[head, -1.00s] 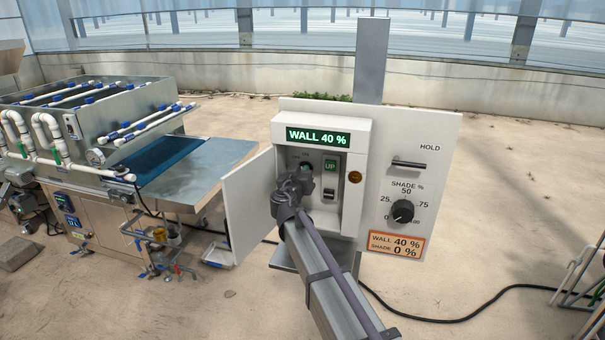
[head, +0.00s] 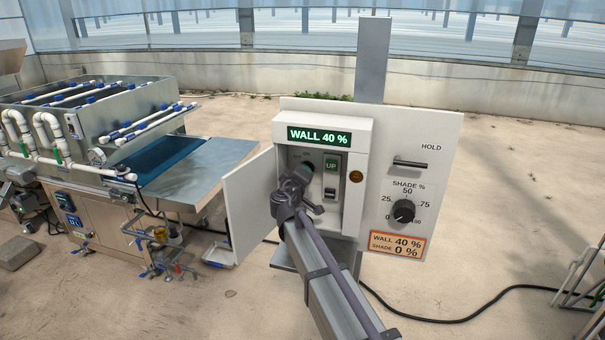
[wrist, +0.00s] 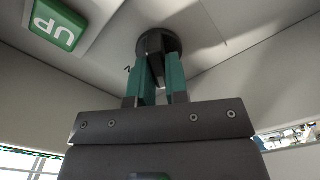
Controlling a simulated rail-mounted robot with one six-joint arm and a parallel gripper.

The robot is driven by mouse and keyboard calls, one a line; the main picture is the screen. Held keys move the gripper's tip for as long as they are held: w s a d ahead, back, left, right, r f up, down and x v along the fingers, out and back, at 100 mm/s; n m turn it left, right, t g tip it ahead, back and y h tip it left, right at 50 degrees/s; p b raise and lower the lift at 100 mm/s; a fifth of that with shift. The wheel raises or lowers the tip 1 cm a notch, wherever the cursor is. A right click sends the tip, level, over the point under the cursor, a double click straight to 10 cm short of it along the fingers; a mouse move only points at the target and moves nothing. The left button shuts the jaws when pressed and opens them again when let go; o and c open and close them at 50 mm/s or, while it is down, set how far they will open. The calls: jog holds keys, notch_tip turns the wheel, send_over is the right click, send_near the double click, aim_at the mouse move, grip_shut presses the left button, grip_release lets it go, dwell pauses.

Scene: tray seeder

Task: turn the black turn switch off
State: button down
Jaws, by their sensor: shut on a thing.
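The black turn switch (wrist: 158,42) shows in the wrist view as a round dark knob on the pale back wall of the box. My gripper (wrist: 157,75) has its two green fingers shut on it. In the head view, the switch (head: 308,167) is partly hidden behind my gripper (head: 302,175), inside the open control box (head: 361,135). The exact angle of the switch cannot be read. The box display (head: 318,136) reads "WALL 40 %".
A green UP label (head: 331,165) and a small rocker (head: 330,193) are right of the switch. The open box door (head: 249,205) stands at the left. A shade dial (head: 404,211) and hold lever (head: 410,164) are on the panel at right. A seeder machine (head: 110,210) stands far left.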

jog(key=shift+n, duration=0.4)
jog(key=c, duration=1.1)
grip_release()
jog(key=s, duration=0.3)
jog(key=s+a, duration=0.1)
jog(key=s, duration=0.3)
jog(key=s+a, duration=0.1)
jog(key=s, duration=0.2)
jog(key=shift+s+a, duration=0.1)
jog(key=shift+s, duration=0.25)
